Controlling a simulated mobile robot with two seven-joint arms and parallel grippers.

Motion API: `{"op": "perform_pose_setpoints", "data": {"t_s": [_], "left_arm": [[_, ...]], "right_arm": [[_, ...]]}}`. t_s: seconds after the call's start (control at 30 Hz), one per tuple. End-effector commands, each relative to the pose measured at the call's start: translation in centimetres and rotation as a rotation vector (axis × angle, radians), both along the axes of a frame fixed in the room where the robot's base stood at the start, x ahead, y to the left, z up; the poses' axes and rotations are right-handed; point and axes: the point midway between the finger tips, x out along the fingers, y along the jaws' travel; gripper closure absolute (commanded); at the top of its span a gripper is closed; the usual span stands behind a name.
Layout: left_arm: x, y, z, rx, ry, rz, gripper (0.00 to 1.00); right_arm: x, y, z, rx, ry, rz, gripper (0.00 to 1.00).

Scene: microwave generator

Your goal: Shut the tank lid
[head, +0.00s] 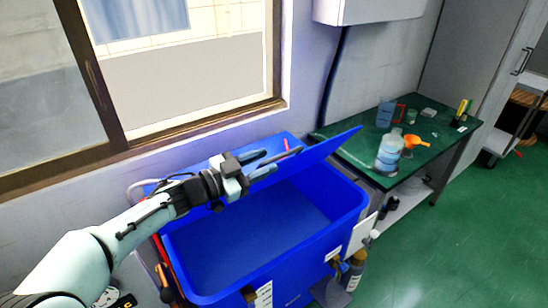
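The tank (345,196) is a blue, open-topped rectangular tub below the window, and its inside is visible. Its blue lid (328,148) stands raised and tilted along the tank's back side, with its right corner sticking up past the tank. My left gripper (268,162) is over the back part of the tank, in front of the lid, pointing right. Its light blue fingers look apart. A thin grey bar shows by the fingers; I cannot tell what it belongs to, or whether the gripper touches the lid. My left arm hides part of the lid and tank rim. My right gripper is out of view.
A green table (350,143) at the right holds a clear bottle (389,153), an orange funnel (411,141) and a blue jug (386,113). Bottles (354,270) stand at the tank's front right. Green floor (470,230) is clear at the right.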

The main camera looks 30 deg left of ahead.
Motion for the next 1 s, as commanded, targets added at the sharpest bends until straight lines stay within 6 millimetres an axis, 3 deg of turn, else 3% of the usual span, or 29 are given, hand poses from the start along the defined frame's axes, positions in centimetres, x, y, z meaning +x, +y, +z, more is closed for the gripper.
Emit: {"op": "perform_pose_setpoints", "data": {"t_s": [0.2,0.4,0.8,0.93,1.0], "left_arm": [[-4.5,2.4,0.1,-0.001,0.0,0.003,0.62],[-7.2,3.7,0.1,0.0,-0.002,0.001,0.62],[-8.1,4.1,0.0,-0.002,-0.001,-0.002,0.62],[-8.0,4.1,0.0,-0.002,0.0,-0.002,1.0],[-7.9,4.1,-0.1,-0.005,0.001,0.0,1.0]], "right_arm": [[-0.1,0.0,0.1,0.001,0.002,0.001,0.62],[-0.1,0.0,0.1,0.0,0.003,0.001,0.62],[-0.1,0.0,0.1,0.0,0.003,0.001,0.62],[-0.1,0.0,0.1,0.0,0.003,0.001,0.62],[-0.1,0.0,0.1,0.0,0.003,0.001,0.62]]}}
